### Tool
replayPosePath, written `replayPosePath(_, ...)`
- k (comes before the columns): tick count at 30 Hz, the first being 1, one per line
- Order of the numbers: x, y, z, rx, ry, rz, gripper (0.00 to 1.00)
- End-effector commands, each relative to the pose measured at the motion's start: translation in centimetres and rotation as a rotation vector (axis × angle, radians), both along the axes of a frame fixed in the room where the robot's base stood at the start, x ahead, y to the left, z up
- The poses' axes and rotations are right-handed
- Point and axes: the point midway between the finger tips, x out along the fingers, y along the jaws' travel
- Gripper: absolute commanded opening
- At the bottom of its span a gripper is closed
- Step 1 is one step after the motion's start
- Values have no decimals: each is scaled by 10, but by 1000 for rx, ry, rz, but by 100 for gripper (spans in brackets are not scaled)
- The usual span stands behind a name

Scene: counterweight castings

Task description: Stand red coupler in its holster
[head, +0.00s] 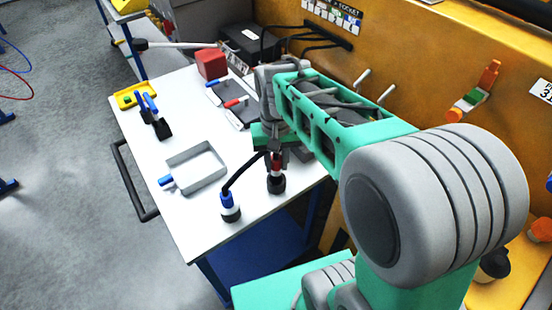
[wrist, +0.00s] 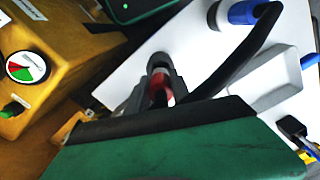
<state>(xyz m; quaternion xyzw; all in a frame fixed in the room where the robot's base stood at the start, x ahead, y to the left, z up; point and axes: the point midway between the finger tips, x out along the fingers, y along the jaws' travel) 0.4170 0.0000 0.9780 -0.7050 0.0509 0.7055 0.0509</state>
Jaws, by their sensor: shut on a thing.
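The red coupler (head: 276,172) has a red body, a pale band and a dark lower end. It is upright at the table's near right edge. My gripper (head: 277,154) is shut on its upper part from above. In the wrist view the red coupler (wrist: 158,92) shows between the fingers (wrist: 157,98), with its dark end beyond them.
A blue coupler (head: 229,203) stands left of the red one, and a black hose (head: 243,171) arches from it towards my gripper. A grey tray (head: 194,168), a red block (head: 211,64) and tools share the white table (head: 185,100). A yellow machine (head: 420,75) stands right.

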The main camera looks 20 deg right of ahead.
Motion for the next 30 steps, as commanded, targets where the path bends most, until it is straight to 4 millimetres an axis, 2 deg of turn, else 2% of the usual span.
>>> replayPosePath(1, 0, 0, -9, 0, 0, 0, 0)
replayPosePath(6, 0, 0, -18, 0, 0, 0, 0)
replayPosePath(30, 0, 0, -18, 0, -1, 0, 0)
